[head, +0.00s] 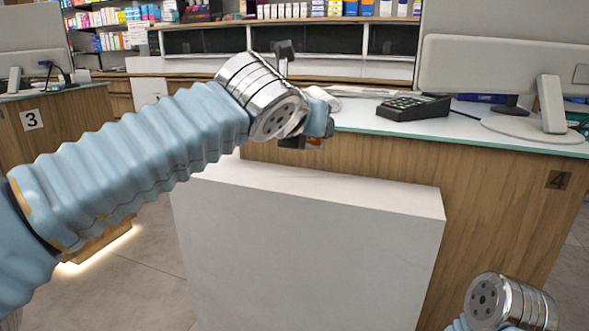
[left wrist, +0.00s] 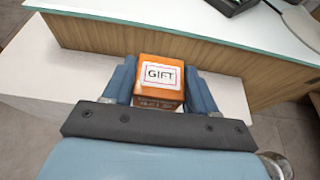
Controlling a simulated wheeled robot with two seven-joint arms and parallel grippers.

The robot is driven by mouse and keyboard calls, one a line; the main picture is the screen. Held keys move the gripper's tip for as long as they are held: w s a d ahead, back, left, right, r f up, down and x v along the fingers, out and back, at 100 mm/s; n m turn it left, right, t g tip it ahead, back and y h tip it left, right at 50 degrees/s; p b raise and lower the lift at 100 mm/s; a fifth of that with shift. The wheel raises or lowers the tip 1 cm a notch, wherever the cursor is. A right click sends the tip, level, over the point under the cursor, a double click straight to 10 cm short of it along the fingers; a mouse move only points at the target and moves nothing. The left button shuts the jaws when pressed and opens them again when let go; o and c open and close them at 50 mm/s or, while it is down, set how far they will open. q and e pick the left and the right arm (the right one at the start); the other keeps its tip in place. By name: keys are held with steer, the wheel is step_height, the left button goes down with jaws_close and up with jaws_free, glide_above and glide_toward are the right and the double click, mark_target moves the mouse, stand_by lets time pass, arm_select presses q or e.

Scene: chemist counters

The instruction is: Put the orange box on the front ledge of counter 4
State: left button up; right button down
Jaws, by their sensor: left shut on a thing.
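The orange box (left wrist: 160,80), with a white GIFT label on top, sits between the fingers of my left gripper (left wrist: 158,88) in the left wrist view. The gripper is shut on it. In the head view my left gripper (head: 305,133) hides nearly all of the box. The front ledge of counter 4 (head: 330,195) is a white block top in front of the wooden counter (head: 510,190). The gripper and box show over the ledge; I cannot tell whether the box touches it. My right gripper is not in view; only part of that arm shows at the lower right.
On the counter's glass top stand a card terminal (head: 413,106) and a monitor (head: 505,70). The counter's wooden front rises behind the ledge. The ledge's visible top is bare. Counter 3 (head: 55,125) stands at the far left, with stocked shelves behind.

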arm_select(q)
steer(key=b, duration=0.1)
glide_above(293, 182)
steer(key=s, duration=0.1)
steer(key=f, duration=0.6)
steer(key=shift+s+d+f, duration=0.1)
steer(key=shift+d, duration=0.1)
steer(key=f, duration=0.1)
steer(key=w+f+b, duration=0.1)
steer(key=f+b, duration=0.1)
steer(key=f, duration=0.1)
steer(key=shift+w+a, duration=0.2)
steer(key=shift+a, duration=0.05)
steer(key=shift+f, duration=0.3)
steer(key=shift+f, duration=0.15)
steer(key=o, duration=1.1)
steer(key=shift+c, duration=0.2)
